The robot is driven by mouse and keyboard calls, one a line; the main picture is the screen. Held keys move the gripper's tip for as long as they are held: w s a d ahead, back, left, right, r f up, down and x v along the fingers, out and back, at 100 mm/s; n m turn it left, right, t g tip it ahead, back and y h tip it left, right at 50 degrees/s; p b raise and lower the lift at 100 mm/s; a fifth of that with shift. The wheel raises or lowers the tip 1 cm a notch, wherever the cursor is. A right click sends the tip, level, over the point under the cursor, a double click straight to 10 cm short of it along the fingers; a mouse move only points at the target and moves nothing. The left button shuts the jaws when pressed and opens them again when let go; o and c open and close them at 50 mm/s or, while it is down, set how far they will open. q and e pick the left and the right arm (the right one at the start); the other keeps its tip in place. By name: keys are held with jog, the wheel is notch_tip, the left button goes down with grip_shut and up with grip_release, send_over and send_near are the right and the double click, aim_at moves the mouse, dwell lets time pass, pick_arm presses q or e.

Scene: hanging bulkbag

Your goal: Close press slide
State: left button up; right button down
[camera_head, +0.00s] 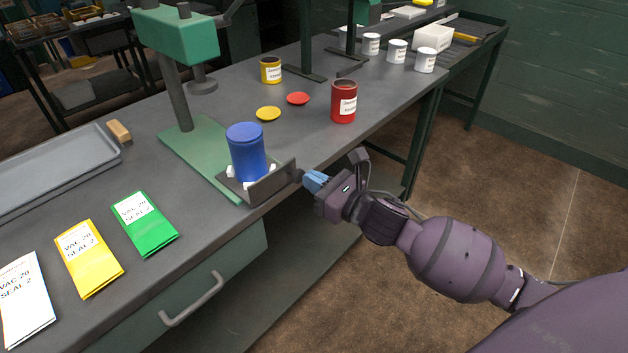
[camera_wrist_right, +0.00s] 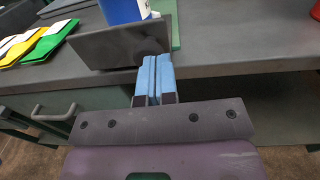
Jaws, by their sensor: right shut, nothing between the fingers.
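The green press (camera_head: 178,38) stands on the grey workbench, with a column and a green base plate (camera_head: 190,150). At the front of its base is the slide (camera_head: 272,184), a dark tray with an upright front plate. A blue canister (camera_head: 246,152) stands upright on the slide among small white blocks. My right gripper (camera_head: 314,181) is shut and empty, with its blue fingertips close to the slide's front plate. In the right wrist view the fingertips (camera_wrist_right: 154,75) point at the plate (camera_wrist_right: 122,42); I cannot tell whether they touch it. My left gripper is not in view.
Green, yellow and white packets (camera_head: 88,256) lie at the front left beside a grey tray (camera_head: 60,165). A red can (camera_head: 343,102), yellow can (camera_head: 271,70) and two lids (camera_head: 268,114) stand or lie to the right. A drawer handle (camera_head: 193,300) sticks out below.

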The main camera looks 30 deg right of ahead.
aim_at(295, 169)
jog(key=x, duration=0.8)
jog(key=shift+w+d, duration=0.15)
jog(key=shift+w, duration=0.5)
